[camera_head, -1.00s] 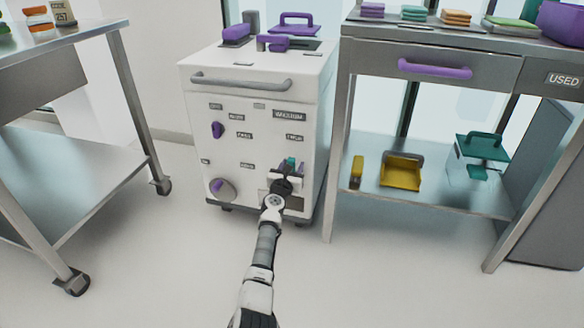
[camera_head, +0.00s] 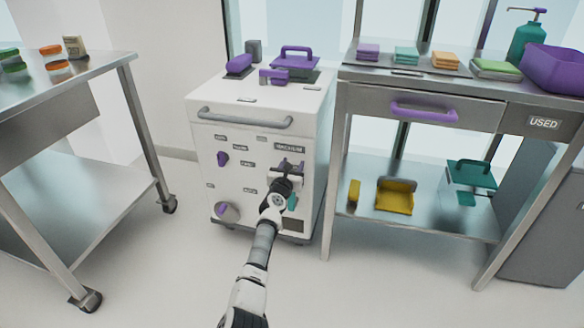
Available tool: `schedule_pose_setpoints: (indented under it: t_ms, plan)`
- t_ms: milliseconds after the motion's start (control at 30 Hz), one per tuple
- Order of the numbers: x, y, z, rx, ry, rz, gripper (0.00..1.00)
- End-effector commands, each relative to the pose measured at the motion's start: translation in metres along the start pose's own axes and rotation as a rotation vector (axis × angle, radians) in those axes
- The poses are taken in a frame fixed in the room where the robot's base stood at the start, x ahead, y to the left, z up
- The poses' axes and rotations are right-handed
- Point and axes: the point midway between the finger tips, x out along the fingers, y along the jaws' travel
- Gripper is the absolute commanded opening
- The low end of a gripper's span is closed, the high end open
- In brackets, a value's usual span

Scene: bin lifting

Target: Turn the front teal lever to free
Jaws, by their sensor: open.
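The white cabinet (camera_head: 232,165) has a front panel with small labels, a purple knob (camera_head: 222,158) and a round dial (camera_head: 226,211). A small teal part (camera_head: 293,201), likely the teal lever, shows low on the panel's right side, just right of my wrist. Its angle is hard to tell, as my arm covers part of that area. My gripper (camera_head: 290,167) is open in front of the panel, below the label at the upper right and above the teal part. Whether it touches the panel cannot be told.
A steel table (camera_head: 135,108) stands on the left and a steel bench (camera_head: 418,205) close on the right. The bench's lower shelf holds a yellow scoop-like thing (camera_head: 396,196) and a teal-handled thing (camera_head: 472,174). A purple handle (camera_head: 432,110) sticks out of the bench drawer. The floor in front is clear.

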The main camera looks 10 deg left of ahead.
Motion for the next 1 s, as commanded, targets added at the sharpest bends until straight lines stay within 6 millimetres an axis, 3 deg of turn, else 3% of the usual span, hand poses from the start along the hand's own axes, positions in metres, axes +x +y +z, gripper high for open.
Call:
schedule_pose_setpoints:
  t_ms: [33,100,400,1000]
  plan:
    - [0.0,0.001,0.017,0.002,-0.001,0.001,0.45]
    - [0.0,0.001,0.028,0.002,-0.001,0.0,0.45]
    - [0.0,0.001,0.063,0.002,0.0,-0.001,0.45]
    - [0.001,-0.002,0.072,-0.009,-0.007,-0.002,0.45]
